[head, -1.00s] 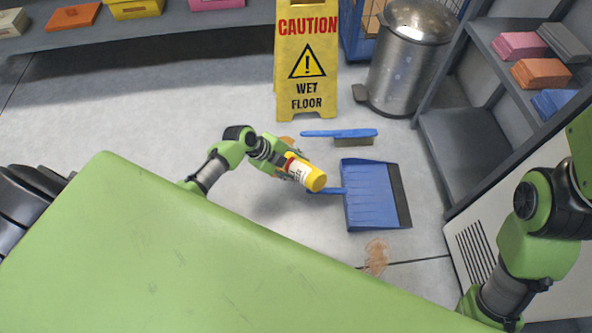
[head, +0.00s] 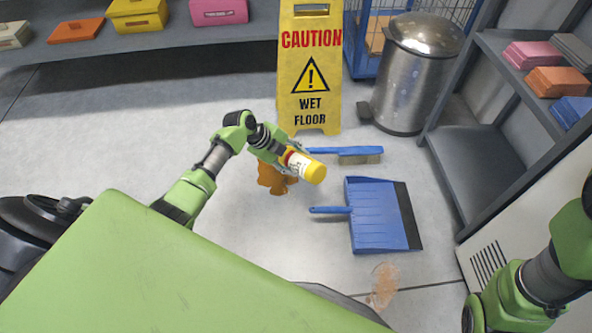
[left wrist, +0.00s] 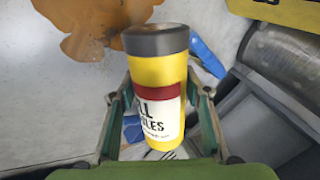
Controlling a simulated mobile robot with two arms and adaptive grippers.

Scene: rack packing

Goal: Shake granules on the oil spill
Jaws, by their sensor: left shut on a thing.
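The oil spill is an orange-brown patch (head: 272,180) on the floor, partly covered by my left gripper in the head view; it also shows at the upper left of the left wrist view (left wrist: 95,28). My left gripper (head: 290,160) is shut on a yellow granule canister (head: 314,173) with a red band and white label. The canister (left wrist: 160,75) is tilted, its yellow end towards the head camera. Its grey end is near the patch's edge in the left wrist view. I cannot tell whether granules come out. My right gripper is out of view.
A wet floor sign (head: 310,70) and metal bin (head: 410,75) stand behind. A blue brush (head: 340,151) and blue dustpan (head: 380,218) lie right of the spill. A fainter brownish patch (head: 383,283) lies nearer. Shelves (head: 480,170) stand at the right.

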